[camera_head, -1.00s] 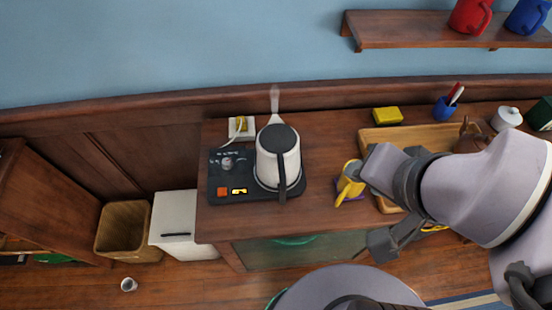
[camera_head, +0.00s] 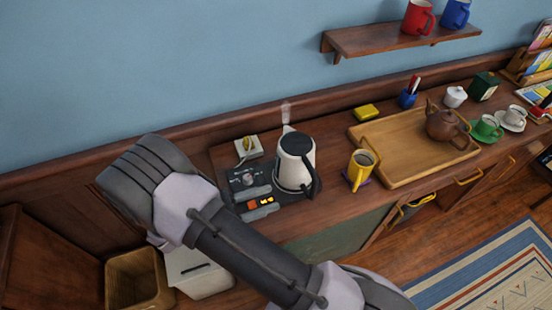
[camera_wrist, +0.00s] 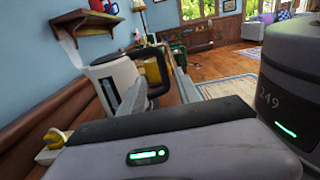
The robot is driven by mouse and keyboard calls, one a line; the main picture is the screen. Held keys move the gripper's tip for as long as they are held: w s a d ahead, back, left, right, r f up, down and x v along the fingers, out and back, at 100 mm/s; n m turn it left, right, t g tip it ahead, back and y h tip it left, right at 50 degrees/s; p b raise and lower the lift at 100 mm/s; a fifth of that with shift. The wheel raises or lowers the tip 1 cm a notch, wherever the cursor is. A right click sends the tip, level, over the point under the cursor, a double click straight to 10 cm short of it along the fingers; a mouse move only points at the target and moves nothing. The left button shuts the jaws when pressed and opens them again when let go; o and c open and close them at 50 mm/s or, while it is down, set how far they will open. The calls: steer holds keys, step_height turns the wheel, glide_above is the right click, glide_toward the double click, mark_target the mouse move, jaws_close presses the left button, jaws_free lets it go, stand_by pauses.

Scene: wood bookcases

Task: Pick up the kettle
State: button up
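The kettle (camera_head: 295,160) is white with a dark lid and a black handle, and it stands upright on its dark base (camera_head: 240,178) on the wooden counter. In the wrist view the kettle (camera_wrist: 112,78) is ahead, partly behind a finger. My gripper (camera_head: 267,199) is low over the base, just left of the kettle, its grey fingers pointing toward it. In the wrist view the fingers of my gripper (camera_wrist: 160,88) are apart, with nothing held. Contact with the kettle cannot be told.
A yellow mug (camera_head: 361,167) stands close to the kettle's right. Beyond it is a wooden tray (camera_head: 398,172) with a brown teapot (camera_head: 443,125). A shelf (camera_head: 400,42) hangs above right.

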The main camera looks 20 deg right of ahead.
steer(key=d+b, duration=0.5)
steer(key=d, duration=1.2)
steer(key=shift+w+f, duration=0.2)
steer(key=shift+f, duration=0.15)
jaws_close()
